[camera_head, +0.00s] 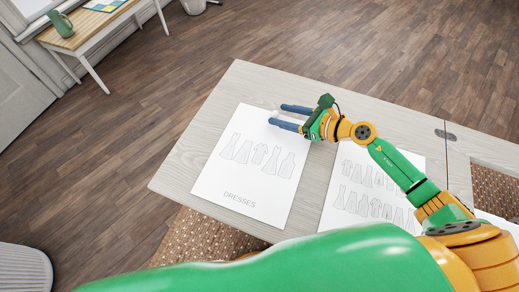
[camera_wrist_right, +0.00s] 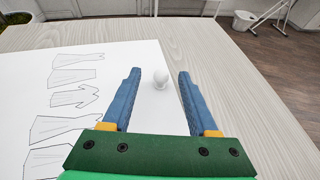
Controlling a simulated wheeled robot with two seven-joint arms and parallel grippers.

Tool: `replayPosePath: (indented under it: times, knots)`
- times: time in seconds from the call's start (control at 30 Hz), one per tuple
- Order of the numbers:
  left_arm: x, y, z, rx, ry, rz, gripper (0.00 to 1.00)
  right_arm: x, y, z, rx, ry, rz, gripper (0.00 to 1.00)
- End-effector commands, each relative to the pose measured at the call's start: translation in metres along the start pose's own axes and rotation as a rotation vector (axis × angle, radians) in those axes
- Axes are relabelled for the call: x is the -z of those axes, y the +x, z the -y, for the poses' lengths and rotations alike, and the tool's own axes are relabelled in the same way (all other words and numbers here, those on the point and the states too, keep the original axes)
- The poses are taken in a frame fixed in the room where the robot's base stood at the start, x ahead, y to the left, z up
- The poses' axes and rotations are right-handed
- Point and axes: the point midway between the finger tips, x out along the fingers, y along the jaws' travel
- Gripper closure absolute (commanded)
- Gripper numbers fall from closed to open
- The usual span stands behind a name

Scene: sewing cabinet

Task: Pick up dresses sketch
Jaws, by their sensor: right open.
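The dresses sketch (camera_head: 232,188) is a white sheet with line-drawn dresses and the printed word DRESSES. It lies flat on the left part of the table; it also shows in the right wrist view (camera_wrist_right: 122,60). A small white knob (camera_wrist_right: 160,80) shows at the sheet's edge, between the fingers of my right gripper as seen from the wrist. My right gripper (camera_head: 278,115) is open, with blue fingers over the sheet's far right corner; its fingers also show in the wrist view (camera_wrist_right: 160,72). Nothing is held between them. My left gripper is not in view.
A second sheet (camera_head: 340,205) with smaller garment drawings lies to the right, partly behind my right arm. The pale wood table (camera_head: 262,85) has bare surface around the sheets.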

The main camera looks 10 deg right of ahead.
Motion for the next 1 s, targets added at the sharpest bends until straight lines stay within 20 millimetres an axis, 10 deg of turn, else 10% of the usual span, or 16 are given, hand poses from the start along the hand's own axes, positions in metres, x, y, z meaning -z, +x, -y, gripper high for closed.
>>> replayPosePath:
  times: [0.33, 0.57, 1.0]
  knots:
    - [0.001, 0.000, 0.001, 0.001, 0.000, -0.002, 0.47, 0.001, 0.017, -0.001, -0.001, 0.001, -0.001, 0.43]
    - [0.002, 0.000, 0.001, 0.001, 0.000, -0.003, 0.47, 0.001, 0.017, -0.001, -0.001, 0.002, -0.001, 1.00]
    - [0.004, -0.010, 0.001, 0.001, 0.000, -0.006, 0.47, -0.015, 0.010, 0.000, 0.000, -0.002, -0.001, 1.00]
